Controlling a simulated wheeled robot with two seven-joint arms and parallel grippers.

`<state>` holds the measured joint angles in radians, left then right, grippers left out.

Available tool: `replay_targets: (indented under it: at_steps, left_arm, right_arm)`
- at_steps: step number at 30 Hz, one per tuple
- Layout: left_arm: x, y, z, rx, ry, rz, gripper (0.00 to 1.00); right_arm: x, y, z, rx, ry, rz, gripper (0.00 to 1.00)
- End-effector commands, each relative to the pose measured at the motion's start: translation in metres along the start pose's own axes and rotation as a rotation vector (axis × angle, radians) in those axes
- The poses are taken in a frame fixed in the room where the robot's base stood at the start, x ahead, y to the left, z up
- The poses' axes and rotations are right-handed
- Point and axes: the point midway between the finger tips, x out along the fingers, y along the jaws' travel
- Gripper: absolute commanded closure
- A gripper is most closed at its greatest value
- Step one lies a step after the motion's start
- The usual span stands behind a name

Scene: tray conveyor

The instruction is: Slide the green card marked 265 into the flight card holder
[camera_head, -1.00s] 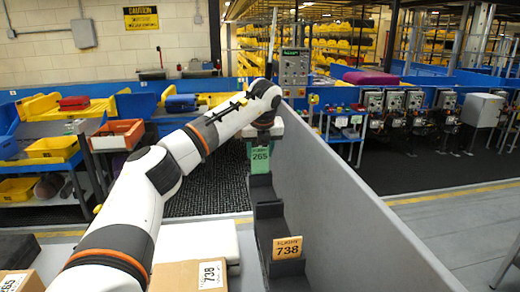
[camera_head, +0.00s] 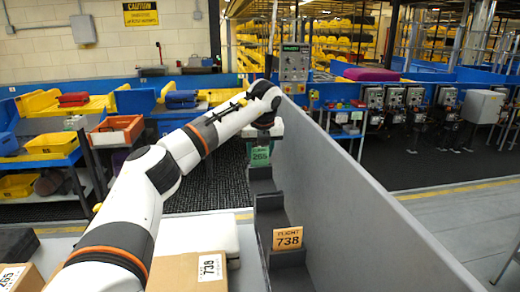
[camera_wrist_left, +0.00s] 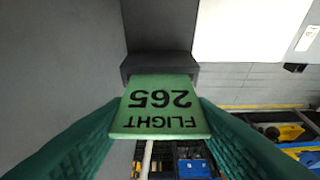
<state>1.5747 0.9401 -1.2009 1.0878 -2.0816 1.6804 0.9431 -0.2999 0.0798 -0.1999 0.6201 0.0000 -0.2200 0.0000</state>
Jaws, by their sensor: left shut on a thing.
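The green card marked 265 (camera_head: 261,156) is upright in my left gripper (camera_head: 263,138), beside the grey partition wall. In the left wrist view the card (camera_wrist_left: 160,119) sits between the two green fingers (camera_wrist_left: 160,104), its lettering upside down. The dark flight card holder (camera_head: 262,182) is directly below the card in the head view. In the wrist view the holder (camera_wrist_left: 160,60) meets the card's far edge; how deep the card sits in it is hidden. My right gripper is not in view.
A nearer dark holder carries an orange card marked 738 (camera_head: 287,239). The long grey partition (camera_head: 350,190) runs close along the right.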

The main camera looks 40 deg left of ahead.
Motion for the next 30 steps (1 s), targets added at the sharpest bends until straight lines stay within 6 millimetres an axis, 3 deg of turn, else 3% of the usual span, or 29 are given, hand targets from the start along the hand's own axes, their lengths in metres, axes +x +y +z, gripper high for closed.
replay_targets:
  at_steps: [14, 15, 18, 30]
  left_arm:
    - [0.012, 0.000, 0.005, 0.000, 0.000, 0.000, 0.73]
    - [0.011, 0.000, 0.004, 0.000, 0.000, 0.000, 0.45]
    - [0.011, 0.000, 0.004, 0.000, 0.000, 0.000, 0.29]
    - [0.004, 0.001, 0.004, 0.000, 0.002, 0.003, 0.26]
  right_arm:
    - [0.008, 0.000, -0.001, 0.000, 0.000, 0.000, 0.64]
    - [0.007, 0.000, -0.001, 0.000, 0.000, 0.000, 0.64]
    - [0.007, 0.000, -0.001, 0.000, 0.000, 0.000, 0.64]
    - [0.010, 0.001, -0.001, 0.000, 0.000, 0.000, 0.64]
